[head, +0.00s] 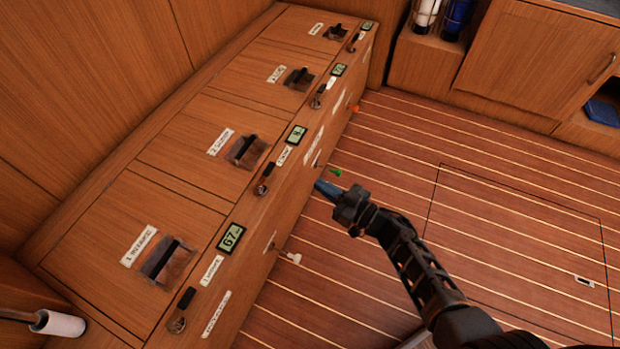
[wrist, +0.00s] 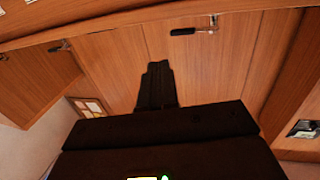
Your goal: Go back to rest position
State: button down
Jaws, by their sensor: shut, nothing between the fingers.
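My gripper (head: 327,189) is at the end of my black arm, which reaches in from the lower right in the head view. It hangs over the striped floor, close to the front face of the long wooden locker bench (head: 195,195). A small green piece (head: 337,172) shows just beyond the fingertips; I cannot tell whether they touch. In the wrist view my gripper (wrist: 157,70) shows as dark, closed fingers with nothing held, in front of wooden panels.
The bench top has several lidded compartments with recessed latches, labels and small displays (head: 231,238). A white knob (head: 293,257) and an orange one (head: 355,108) stick out from its front. Cabinets (head: 535,60) stand at the back right. The striped floor (head: 500,200) is mostly clear.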

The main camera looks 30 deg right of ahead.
jog(key=shift+s+d, duration=0.7)
jog(key=shift+s, duration=0.25)
jog(key=s+a+r+m+h, duration=0.15)
jog(key=s+r, duration=0.25)
jog(key=s, duration=0.4)
jog(key=s+a+r+t+h, duration=0.15)
jog(key=s+r, duration=0.25)
jog(key=s, duration=0.4)
jog(key=s+a+r+m+g+h, duration=0.1)
jog(key=s+r+h, duration=0.2)
jog(key=s, duration=0.5)
jog(key=s+a+r+m+g, duration=0.1)
jog(key=s+r, duration=0.4)
jog(key=r, duration=0.4)
jog(key=s+r+m+g, duration=0.1)
jog(key=s+r, duration=0.5)
jog(key=r, duration=0.2)
notch_tip(320, 180, up, 19)
jog(key=p, duration=1.8)
jog(key=shift+f+h, duration=0.2)
jog(key=shift+h, duration=0.2)
